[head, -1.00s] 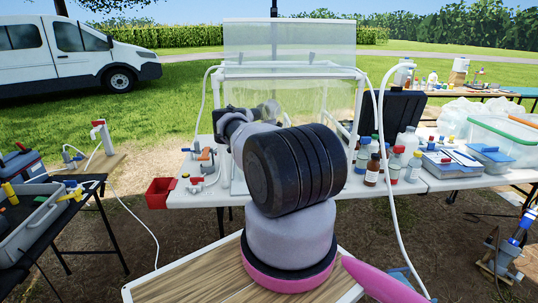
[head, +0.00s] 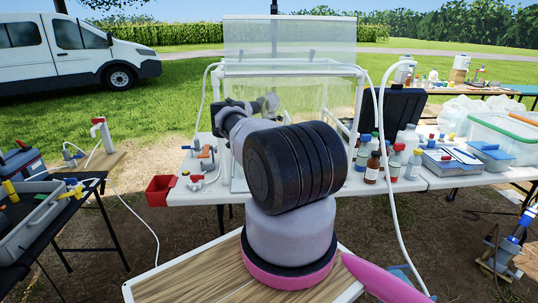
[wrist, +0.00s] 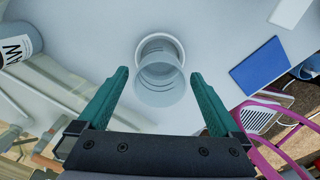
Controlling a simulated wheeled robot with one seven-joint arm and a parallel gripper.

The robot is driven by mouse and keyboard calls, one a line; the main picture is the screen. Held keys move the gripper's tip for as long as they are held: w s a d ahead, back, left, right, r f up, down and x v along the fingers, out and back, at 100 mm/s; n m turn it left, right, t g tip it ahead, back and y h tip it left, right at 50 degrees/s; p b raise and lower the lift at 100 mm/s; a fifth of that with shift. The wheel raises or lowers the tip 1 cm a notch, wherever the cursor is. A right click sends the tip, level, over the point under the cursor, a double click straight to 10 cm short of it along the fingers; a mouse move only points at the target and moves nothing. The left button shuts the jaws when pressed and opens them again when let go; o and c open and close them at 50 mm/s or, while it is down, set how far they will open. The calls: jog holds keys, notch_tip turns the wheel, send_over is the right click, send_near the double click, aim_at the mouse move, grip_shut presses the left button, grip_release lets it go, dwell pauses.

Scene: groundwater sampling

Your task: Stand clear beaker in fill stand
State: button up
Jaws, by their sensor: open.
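In the wrist view a clear beaker (wrist: 159,88) with dark graduation marks stands on the white tabletop. Its base sits within a round white ring (wrist: 161,38), which looks like the fill stand. My gripper (wrist: 160,76) is open, with one green finger on each side of the beaker and a visible gap to each. The beaker looks upright, seen from above at a slant; how deep it sits in the ring I cannot tell. In the head view my arm mostly hides this spot, and the beaker cannot be made out clearly.
A clear-panelled frame (head: 290,70) stands on the white table. Several bottles (head: 395,160) stand right of my arm, and a red bin (head: 160,191) hangs at the table's left front. In the wrist view a blue pad (wrist: 259,66) lies to the right and a labelled bottle (wrist: 20,45) to the left.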

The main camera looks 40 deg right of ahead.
notch_tip(320, 180, up, 8)
jog(key=shift+f, duration=0.15)
dwell(0.6)
